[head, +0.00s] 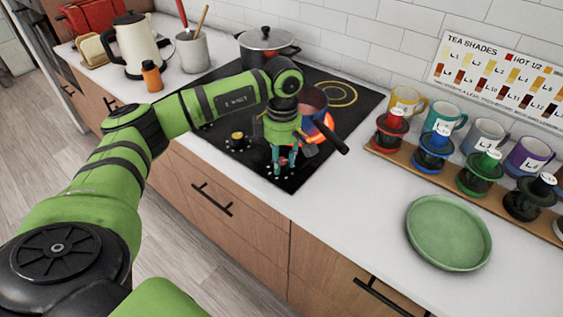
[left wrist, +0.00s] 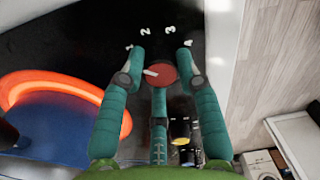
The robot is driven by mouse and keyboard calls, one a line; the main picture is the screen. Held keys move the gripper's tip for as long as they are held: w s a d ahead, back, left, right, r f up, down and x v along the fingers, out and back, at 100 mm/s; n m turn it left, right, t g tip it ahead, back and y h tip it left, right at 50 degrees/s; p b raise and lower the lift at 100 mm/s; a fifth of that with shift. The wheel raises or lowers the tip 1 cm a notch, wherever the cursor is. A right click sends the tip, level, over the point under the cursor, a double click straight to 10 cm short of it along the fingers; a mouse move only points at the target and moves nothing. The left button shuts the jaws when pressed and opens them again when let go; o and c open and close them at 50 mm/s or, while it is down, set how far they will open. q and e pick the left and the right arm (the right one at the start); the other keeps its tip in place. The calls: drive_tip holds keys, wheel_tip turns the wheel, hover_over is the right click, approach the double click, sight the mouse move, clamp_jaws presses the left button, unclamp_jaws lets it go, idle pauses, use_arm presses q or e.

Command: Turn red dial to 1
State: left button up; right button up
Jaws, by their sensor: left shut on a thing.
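The red dial (left wrist: 162,76) is on the black cooktop (head: 218,82). Its white pointer points left and slightly up in the left wrist view, below the direction of the "1" mark (left wrist: 128,48). The marks 2, 3 and 4 run in an arc to the right of it. My left gripper (left wrist: 160,65) is shut on the red dial, with one teal finger on each side. In the head view the gripper (head: 282,165) points down at the cooktop's front edge, and its fingers partly cover the red dial (head: 283,161). My right gripper is in neither view.
A pan (head: 312,98) sits on a glowing orange burner (head: 322,128) beside the gripper, its dark handle reaching right. A yellow dial (head: 238,135) is to the left. A lidded pot (head: 266,42) stands behind. A green plate (head: 448,232) and several mugs are right.

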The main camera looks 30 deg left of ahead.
sight(281, 159)
use_arm(q)
drive_tip(key=shift+m, duration=0.3)
drive_tip(key=o, duration=1.2)
drive_tip(key=shift+a, duration=0.1)
drive_tip(key=shift+c, duration=0.2)
drive_tip(key=shift+r, duration=0.15)
wheel_tip(281, 159, up, 12)
drive_tip(key=shift+w, duration=0.2)
drive_tip(key=shift+f, duration=0.2)
